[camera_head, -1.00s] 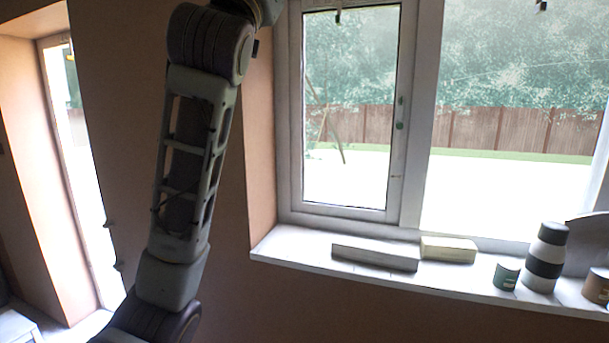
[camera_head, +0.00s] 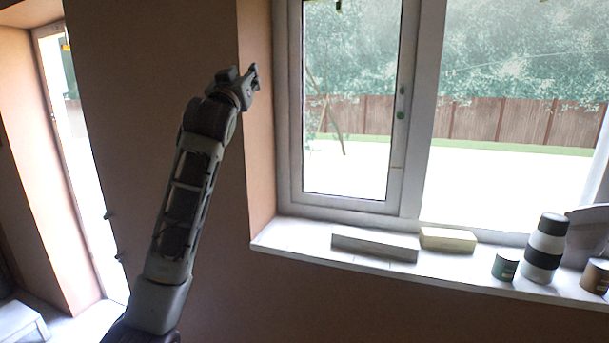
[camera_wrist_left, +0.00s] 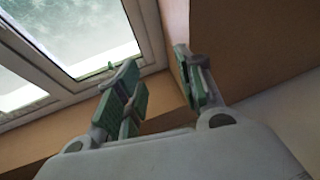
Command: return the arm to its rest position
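My left arm rises from the bottom left of the head view, in front of the brown wall. Its left gripper (camera_head: 253,78) is at the top, beside the window's left reveal and well above the sill. In the left wrist view the two green-padded fingers of the left gripper (camera_wrist_left: 160,95) stand apart with nothing between them, so it is open and empty. The wall corner and window frame lie beyond the fingers. My right arm and right gripper do not show in either view.
The window sill (camera_head: 300,245) holds a long grey block (camera_head: 374,245), a pale yellow block (camera_head: 448,239), a small dark green tin (camera_head: 505,267), a black-and-white striped bottle (camera_head: 545,248) and a brown tin (camera_head: 596,276). A white stool (camera_head: 22,322) stands at the lower left.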

